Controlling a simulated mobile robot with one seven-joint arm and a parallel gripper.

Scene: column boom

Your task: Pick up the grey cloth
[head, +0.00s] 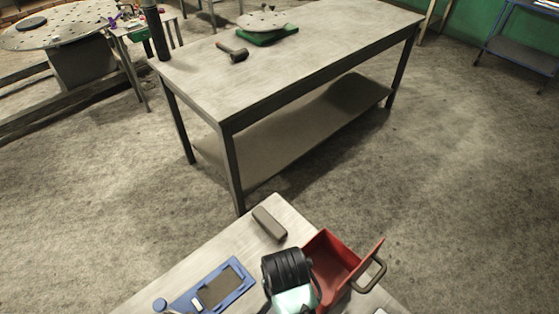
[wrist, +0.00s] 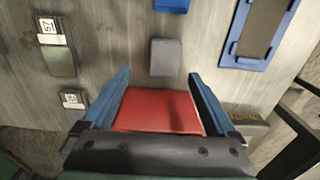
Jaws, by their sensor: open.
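A small folded grey piece (wrist: 165,57), which I take to be the grey cloth, lies flat on the pale near table (wrist: 110,40) in the wrist view. My gripper (wrist: 158,76) is open, its two blue fingers spread apart. The grey piece appears just beyond the fingertips, close to the middle of the gap, and nothing is gripped. A red surface (wrist: 158,112) shows between the fingers. In the head view I cannot make out the cloth; my wrist and a red open box-like shape (head: 335,262) cover part of the near table.
A blue tray (wrist: 228,53) lies to the right, also in the head view (head: 188,301). Labelled dark items (wrist: 60,62) lie left. A larger table (head: 300,45) stands beyond, with a hammer (head: 236,53).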

